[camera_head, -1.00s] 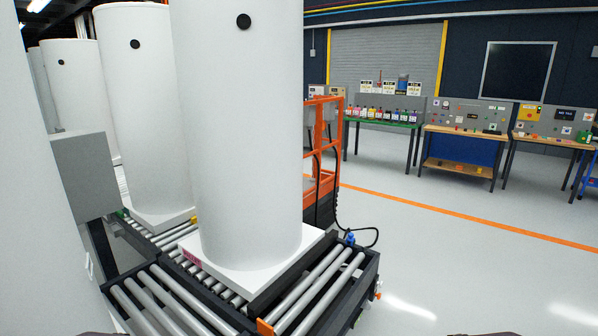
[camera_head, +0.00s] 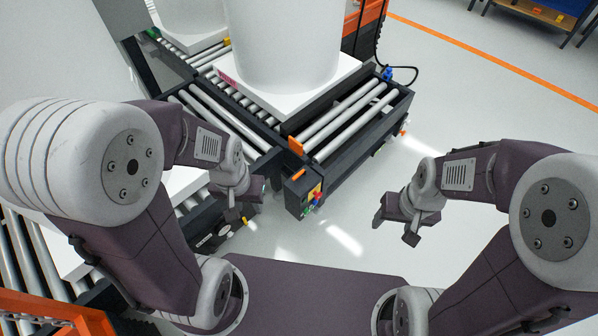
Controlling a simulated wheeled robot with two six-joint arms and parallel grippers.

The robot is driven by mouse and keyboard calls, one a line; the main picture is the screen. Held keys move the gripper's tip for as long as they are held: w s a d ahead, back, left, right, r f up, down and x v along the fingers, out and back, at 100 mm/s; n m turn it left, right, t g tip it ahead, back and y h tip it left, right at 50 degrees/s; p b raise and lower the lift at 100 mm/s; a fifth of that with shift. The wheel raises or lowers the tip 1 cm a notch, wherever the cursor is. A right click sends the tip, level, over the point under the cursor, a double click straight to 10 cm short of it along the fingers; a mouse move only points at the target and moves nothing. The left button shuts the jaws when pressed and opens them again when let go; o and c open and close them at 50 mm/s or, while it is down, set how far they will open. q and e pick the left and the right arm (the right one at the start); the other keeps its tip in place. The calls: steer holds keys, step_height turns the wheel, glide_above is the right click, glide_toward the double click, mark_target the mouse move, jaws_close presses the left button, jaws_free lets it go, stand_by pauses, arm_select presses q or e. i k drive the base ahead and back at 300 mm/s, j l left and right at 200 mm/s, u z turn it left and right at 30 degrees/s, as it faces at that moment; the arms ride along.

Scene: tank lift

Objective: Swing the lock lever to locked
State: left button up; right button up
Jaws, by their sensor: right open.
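A small orange bar (camera_head: 298,175), which may be the lock lever, sits on top of a dark control box (camera_head: 303,194) at the near corner of the roller conveyor (camera_head: 350,130). Its exact position is too small to tell. An upright orange plate (camera_head: 296,146) stands just behind it at the conveyor's end. My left gripper (camera_head: 247,203) is left of the control box, apart from it, open and empty. My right gripper (camera_head: 394,231) is open and empty above the floor, right of the box.
A large white tank (camera_head: 280,45) stands on a white base (camera_head: 275,97) on the rollers. Another roller conveyor (camera_head: 20,255) runs at the left. An orange frame (camera_head: 50,310) is at the lower left. The floor at right is clear.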

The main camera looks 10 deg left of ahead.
mark_target(304, 172)
steer(key=i+l, duration=0.1)
steer(key=i, duration=0.75)
steer(key=j+u, duration=0.05)
